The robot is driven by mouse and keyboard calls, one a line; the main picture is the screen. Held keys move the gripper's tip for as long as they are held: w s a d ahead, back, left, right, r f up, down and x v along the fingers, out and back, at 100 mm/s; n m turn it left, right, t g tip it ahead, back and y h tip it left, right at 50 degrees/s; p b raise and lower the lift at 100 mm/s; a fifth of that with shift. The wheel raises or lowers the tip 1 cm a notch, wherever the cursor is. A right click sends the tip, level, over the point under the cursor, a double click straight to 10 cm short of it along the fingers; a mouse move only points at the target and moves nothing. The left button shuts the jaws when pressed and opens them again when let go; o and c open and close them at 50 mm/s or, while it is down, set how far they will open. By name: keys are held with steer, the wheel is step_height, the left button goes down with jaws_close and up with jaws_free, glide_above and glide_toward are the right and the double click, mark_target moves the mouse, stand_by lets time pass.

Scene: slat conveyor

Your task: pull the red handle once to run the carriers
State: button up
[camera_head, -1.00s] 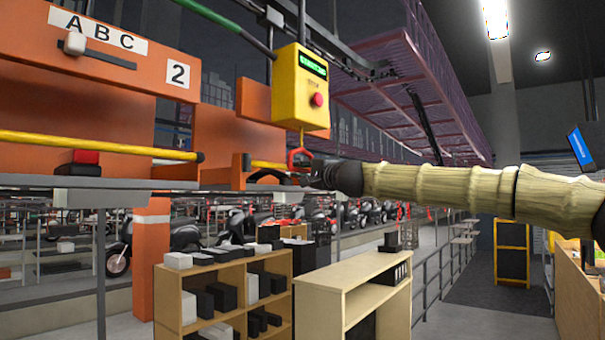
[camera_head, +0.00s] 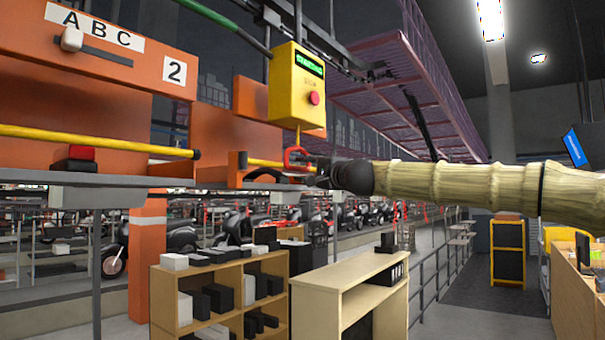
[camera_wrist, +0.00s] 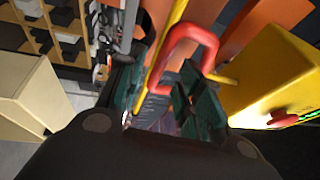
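The red handle (camera_head: 296,157) is a loop hanging at the end of a short cord under the yellow control box (camera_head: 296,88). In the wrist view the red handle (camera_wrist: 188,48) is just beyond my fingertips, nearer the right finger, whose tip seems to overlap its loop. Whether they touch cannot be told. My gripper (camera_head: 282,172) reaches in from the right, just below and beside the handle in the head view. In the wrist view my gripper (camera_wrist: 165,88) has its dark green fingers apart, with a gap between them. The box has a green display and a red button (camera_head: 315,98).
Orange panels (camera_head: 70,65) with A B C and 2 labels stand at left, with a yellow rail (camera_head: 95,140) along them. A small red-topped black block (camera_head: 78,158) sits on the ledge. Wooden shelves (camera_head: 355,280) stand below. A grey aisle lies at right.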

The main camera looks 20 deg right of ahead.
steer(key=shift+b+v, duration=0.45)
steer(key=shift+v, duration=2)
stand_by(5.5)
